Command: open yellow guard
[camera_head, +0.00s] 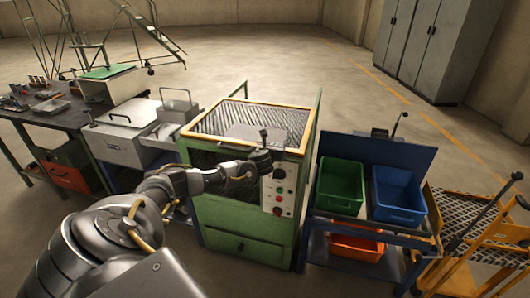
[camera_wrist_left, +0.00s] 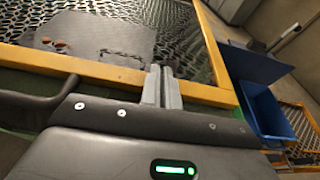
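The yellow guard (camera_head: 244,104) is a yellow frame with dark mesh on top of the green machine (camera_head: 236,218). It lies flat over the top. In the left wrist view its yellow front bar (camera_wrist_left: 75,66) crosses the picture, with a grey plate behind it under or on the mesh. My left gripper (camera_head: 263,142) is at the front right edge of the guard, above the control panel. In the left wrist view its two grey fingers (camera_wrist_left: 162,88) are side by side, overlapping the yellow bar; nothing shows between them. Whether they touch the bar is unclear. My right gripper is in neither view.
A control panel (camera_head: 278,191) with buttons is on the machine's front right. A blue stand with a green bin (camera_head: 340,184) and a blue bin (camera_head: 398,192) is to the right, then a yellow cart (camera_head: 480,230). A workbench (camera_head: 50,115) is at the left.

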